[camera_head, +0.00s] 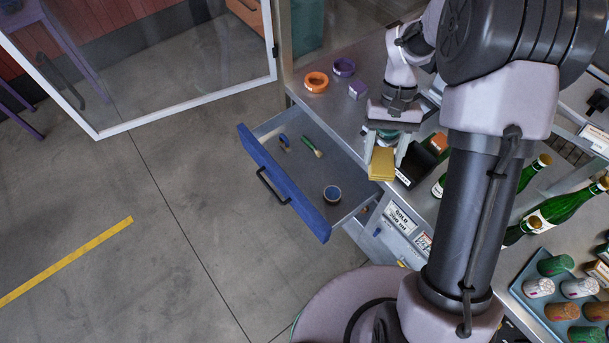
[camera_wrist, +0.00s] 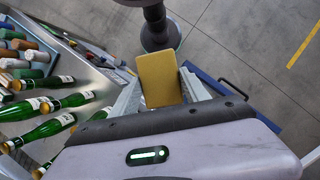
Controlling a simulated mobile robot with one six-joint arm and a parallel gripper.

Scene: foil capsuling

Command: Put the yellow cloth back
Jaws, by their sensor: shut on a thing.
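The yellow cloth (camera_head: 382,164) shows as a small folded block at the front edge of the metal bench, near the open drawer. My gripper (camera_head: 386,156) points down over it and is shut on it, with a finger on either side. In the wrist view the yellow cloth (camera_wrist: 159,79) sits between the two fingers of my gripper (camera_wrist: 160,95). Whether the cloth touches the bench is hard to tell.
Tape rolls (camera_head: 316,82) lie on the bench (camera_head: 345,112).

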